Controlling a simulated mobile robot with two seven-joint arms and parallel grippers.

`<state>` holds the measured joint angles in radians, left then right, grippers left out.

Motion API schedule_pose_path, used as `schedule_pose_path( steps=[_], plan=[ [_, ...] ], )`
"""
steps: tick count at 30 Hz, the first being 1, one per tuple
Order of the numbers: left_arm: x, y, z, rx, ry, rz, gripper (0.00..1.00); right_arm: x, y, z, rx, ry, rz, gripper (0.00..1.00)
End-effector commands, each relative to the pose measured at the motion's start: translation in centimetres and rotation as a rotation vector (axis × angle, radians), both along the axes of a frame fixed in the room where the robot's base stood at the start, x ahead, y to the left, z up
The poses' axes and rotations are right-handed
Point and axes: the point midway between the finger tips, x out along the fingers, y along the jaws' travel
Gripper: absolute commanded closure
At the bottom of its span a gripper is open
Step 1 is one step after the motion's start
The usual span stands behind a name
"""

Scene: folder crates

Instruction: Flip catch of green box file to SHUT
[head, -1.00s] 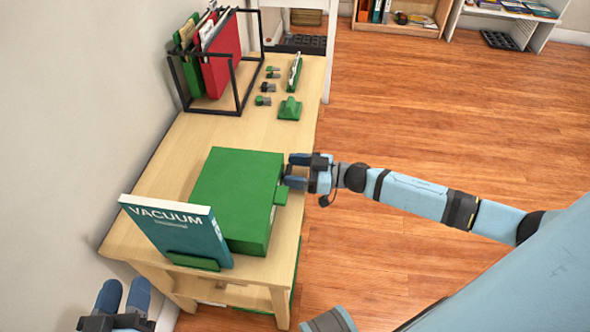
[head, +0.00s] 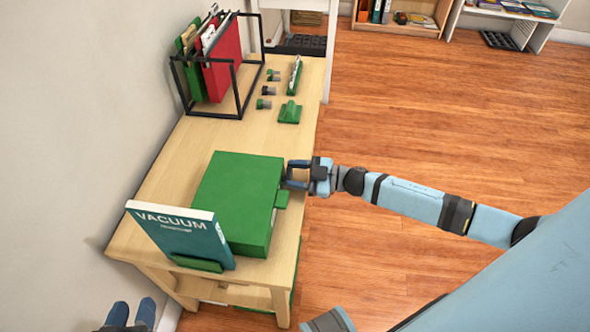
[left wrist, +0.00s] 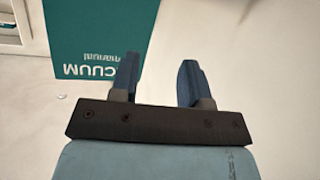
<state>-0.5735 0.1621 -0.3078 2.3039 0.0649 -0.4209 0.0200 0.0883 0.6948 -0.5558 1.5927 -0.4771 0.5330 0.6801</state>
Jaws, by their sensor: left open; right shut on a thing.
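The green box file (head: 236,195) lies closed-looking and flat on the wooden table. A small green tab (head: 282,199) sticks out of its right side. My right gripper (head: 288,174) is at that side, just beyond the tab, its fingers shut on the catch; the catch itself is too small and covered to tell its position. My left gripper (head: 133,312) is open and empty at the bottom left, apart from the box file. It also shows in the left wrist view (left wrist: 157,75), with its fingers spread.
A teal VACUUM book (head: 182,236) stands tilted in a green holder at the table's near end. A black wire rack (head: 240,95) with red and green folders stands at the back. Small clips and a green stand (head: 290,112) lie behind the box. The wall is close on the left.

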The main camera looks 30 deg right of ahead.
Motion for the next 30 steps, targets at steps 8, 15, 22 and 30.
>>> schedule_pose_path(
  steps=[8,15,22,30],
  plan=[
    [-0.9,1.0,-1.8,0.044,0.096,0.019,0.57,-0.3,0.2,0.3,-0.157,-0.208,0.0,0.77],
    [-1.6,1.2,-3.2,0.064,0.15,0.024,0.57,-0.6,0.4,0.3,-0.295,-0.39,-0.001,0.77],
    [-1.6,1.3,-3.2,0.068,0.151,0.024,0.57,-0.8,0.6,0.3,-0.419,-0.557,-0.001,0.77],
    [-1.3,1.3,-2.9,0.063,0.132,0.021,0.57,-1.0,0.8,0.3,-0.534,-0.709,-0.001,0.77]
  ],
)
